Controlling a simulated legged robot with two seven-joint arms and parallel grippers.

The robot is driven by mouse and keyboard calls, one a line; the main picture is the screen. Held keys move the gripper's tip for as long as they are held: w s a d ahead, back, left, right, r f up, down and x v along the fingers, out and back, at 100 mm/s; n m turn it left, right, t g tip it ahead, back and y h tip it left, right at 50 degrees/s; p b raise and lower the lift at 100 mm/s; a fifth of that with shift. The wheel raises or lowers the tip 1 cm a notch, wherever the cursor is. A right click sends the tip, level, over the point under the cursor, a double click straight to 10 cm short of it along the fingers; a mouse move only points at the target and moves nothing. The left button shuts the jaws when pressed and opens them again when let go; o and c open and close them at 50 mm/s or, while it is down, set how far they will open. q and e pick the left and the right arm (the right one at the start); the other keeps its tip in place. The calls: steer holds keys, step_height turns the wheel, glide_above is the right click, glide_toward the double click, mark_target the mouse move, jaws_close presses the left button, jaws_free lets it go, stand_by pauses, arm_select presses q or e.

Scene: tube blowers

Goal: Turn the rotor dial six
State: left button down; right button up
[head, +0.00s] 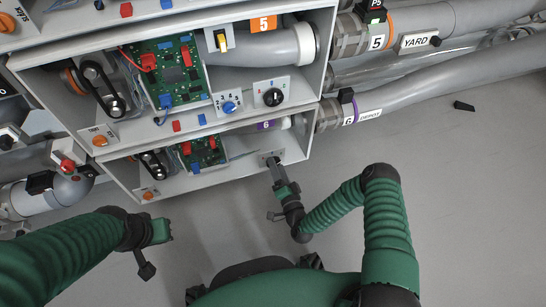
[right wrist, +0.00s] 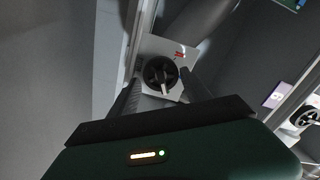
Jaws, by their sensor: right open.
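The dial (right wrist: 160,74) is a black round knob with a light pointer on a white plate, seen in the right wrist view. In the head view its small plate (head: 268,155) sits at the right end of the lower bay, beside a purple 6 label (head: 270,125), and the knob is hidden by my gripper. My right gripper (head: 274,172) is open at this plate. In the right wrist view its fingers (right wrist: 158,83) stand on either side of the knob; contact cannot be told. My left gripper (head: 157,232) is at the lower left, away from the bays, its jaws unclear.
The upper bay carries an orange 5 label (head: 264,24), a black dial (head: 272,97) and a blue knob (head: 229,107). A green circuit board (head: 203,151) is in the lower bay. Pipes (head: 440,85) run off to the right. Grey floor (head: 450,190) is open at the right.

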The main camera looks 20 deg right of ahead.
steer(key=shift+r, duration=0.1)
steer(key=shift+c, duration=1.1)
steer(key=c, duration=0.8)
steer(key=shift+c, duration=0.2)
